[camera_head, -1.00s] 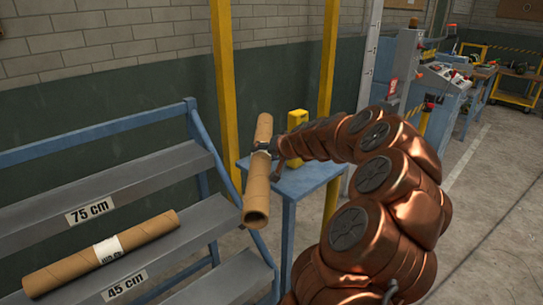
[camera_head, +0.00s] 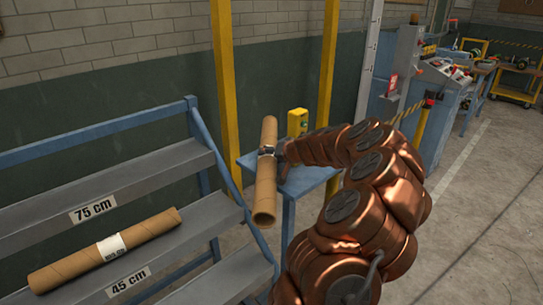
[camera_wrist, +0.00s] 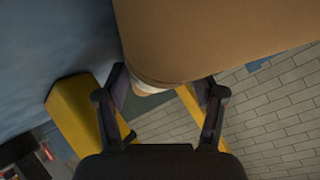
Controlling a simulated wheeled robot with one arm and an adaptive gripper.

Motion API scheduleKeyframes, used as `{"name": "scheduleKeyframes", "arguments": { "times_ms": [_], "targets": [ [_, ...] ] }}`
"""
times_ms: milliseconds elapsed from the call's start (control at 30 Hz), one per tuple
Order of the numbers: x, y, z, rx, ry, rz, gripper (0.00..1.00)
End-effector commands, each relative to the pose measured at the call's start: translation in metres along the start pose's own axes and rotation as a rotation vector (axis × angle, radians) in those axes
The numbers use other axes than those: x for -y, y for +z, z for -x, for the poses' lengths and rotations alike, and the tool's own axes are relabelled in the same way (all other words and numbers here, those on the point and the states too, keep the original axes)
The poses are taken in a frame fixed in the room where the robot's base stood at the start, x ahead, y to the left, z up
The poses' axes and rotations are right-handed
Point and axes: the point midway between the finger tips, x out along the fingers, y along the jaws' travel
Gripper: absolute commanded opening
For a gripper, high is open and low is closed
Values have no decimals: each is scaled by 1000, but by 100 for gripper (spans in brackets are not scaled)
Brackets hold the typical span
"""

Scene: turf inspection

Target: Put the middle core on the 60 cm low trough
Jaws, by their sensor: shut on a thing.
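A second core (camera_head: 75,267) with a white label band lies on the rack step marked 45 cm. No 60 cm mark is in view, and I cannot tell which core is the middle one.
The grey stepped rack with a blue frame (camera_head: 150,178) stands at left, its upper step marked 75 cm (camera_head: 93,210). A blue table (camera_head: 305,178) with a yellow box (camera_head: 297,122) stands behind the held core. Yellow posts (camera_head: 225,90) rise behind. Machines stand at right.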

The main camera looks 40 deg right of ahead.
Motion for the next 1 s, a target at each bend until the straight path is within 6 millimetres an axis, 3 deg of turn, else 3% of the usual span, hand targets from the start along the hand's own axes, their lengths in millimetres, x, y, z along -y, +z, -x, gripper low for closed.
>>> {"name": "scheduleKeyframes", "arguments": {
  "times_ms": [167,200,433,833,1000],
  "targets": [
    [-1,0,0,-2,0,0,2],
    [-1,1,-1,-1,0,0,70],
    [-1,0,0,-1,0,0,94],
    [0,-1,1,-1,0,0,94],
    [-1,-2,15,-5,1,1,94]
  ]
}}
